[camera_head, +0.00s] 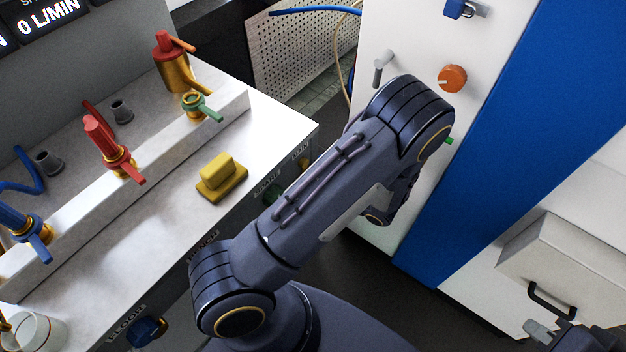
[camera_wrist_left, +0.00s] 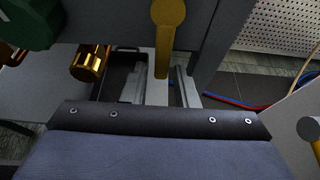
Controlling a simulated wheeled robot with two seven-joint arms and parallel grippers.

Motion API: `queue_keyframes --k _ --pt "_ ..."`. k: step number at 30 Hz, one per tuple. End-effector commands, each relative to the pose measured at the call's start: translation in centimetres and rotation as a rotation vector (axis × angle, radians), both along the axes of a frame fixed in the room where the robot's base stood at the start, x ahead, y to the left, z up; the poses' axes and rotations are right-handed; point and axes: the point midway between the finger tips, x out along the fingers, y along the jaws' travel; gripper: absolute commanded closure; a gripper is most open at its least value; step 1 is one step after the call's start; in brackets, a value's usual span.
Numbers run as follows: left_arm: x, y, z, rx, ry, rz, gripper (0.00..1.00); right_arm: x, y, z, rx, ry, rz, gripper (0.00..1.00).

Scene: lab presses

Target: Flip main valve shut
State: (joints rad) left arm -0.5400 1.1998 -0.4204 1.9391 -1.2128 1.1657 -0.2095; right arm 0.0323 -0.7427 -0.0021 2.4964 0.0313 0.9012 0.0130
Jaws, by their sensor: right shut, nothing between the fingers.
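The bench front carries a MAIN label (camera_head: 301,150) in the head view, with its valve mostly hidden behind my left arm. In the left wrist view a yellow lever (camera_wrist_left: 168,38) hangs down at the top centre; I take it for the main valve's handle. My left gripper (camera_wrist_left: 162,84) shows there with its two fingers apart. The lever's lower end lines up with the gap between them; I cannot tell whether they touch it. My left gripper is hidden in the head view. My right gripper (camera_head: 545,332) is shut and empty at the bottom right, away from the bench.
A green knob (camera_wrist_left: 28,22) and a brass fitting (camera_wrist_left: 91,62) are left of the lever. Red and blue taps stand on the bench with a yellow block (camera_head: 221,177). A blue-white cabinet (camera_head: 490,130) with an orange knob (camera_head: 452,78) stands right of the bench.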

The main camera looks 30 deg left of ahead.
Motion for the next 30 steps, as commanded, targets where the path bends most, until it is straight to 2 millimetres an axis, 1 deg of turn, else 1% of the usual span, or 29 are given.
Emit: queue_keyframes --k 1,2,11,14,21,24,30 --pt "0.0 0.0 0.0 0.001 -0.001 0.0 0.66 0.0 0.0 0.0 0.0 0.0 0.0 1.0" --pt "0.0 0.0 0.0 0.001 -0.001 0.0 0.64 0.0 0.0 0.0 0.0 0.0 0.0 1.0" --pt "0.1 -0.1 0.2 0.003 -0.005 0.0 0.64 0.0 0.0 0.0 0.0 0.0 0.0 1.0" --pt "0.1 -1.1 0.6 0.002 -0.005 -0.002 0.64 0.0 0.0 0.2 0.0 0.0 0.0 1.0" --pt "-0.2 -4.9 2.2 0.001 -0.005 -0.002 0.64 0.0 0.0 0.6 0.0 0.0 0.0 1.0" --pt "-0.3 -6.1 2.7 0.001 -0.005 -0.002 0.64 0.0 0.0 0.7 0.0 0.0 0.0 1.0" --pt "-0.5 -7.2 3.1 0.002 -0.003 0.0 0.64 0.0 0.0 0.8 0.0 0.0 0.0 1.0"
